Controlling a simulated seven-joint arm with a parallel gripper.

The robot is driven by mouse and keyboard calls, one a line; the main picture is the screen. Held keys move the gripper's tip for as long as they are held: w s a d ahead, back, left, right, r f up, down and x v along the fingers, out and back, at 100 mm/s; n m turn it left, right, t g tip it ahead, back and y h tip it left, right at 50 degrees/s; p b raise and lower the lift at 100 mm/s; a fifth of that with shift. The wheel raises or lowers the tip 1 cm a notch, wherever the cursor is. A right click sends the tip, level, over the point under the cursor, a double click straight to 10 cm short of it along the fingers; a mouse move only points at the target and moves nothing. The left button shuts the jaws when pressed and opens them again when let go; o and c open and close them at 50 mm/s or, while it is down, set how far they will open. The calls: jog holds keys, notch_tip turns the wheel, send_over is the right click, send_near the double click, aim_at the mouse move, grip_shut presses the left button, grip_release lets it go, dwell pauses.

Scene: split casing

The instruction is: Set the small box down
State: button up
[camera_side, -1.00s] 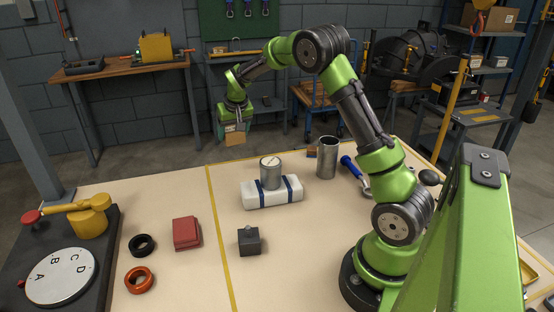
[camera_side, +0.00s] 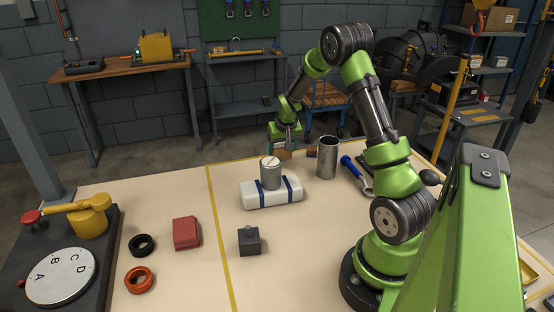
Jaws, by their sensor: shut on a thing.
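My gripper (camera_side: 284,146) is at the far edge of the table, shut on the small box (camera_side: 283,154). The box is brown and partly hidden by the fingers. It shows just beyond the white block and left of the metal cylinder. I cannot tell whether it touches the table or hangs slightly above it.
A red box (camera_side: 186,233) and a grey block (camera_side: 249,241) lie nearer.

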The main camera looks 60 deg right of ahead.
jog(key=shift+f, duration=1.25)
jog(key=shift+f, duration=0.1)
jog(key=o, duration=1.2)
jog(key=shift+f, duration=0.1)
jog(key=shift+o, duration=0.2)
jog(key=v, duration=1.2)
jog(key=s+a+r+n+t+y, duration=0.1)
jog(key=a+r, duration=0.3)
jog(key=a, duration=0.3)
jog(key=a+r+n+t+y, duration=0.1)
jog(key=a+r, duration=0.4)
jog(key=a, duration=0.3)
jog(key=s+a+r+n+t+y, duration=0.2)
jog(key=s+a+r+n+y, duration=0.1)
jog(key=s+a, duration=0.9)
jog(key=a, duration=0.4)
jog(key=shift+a+r, duration=0.2)
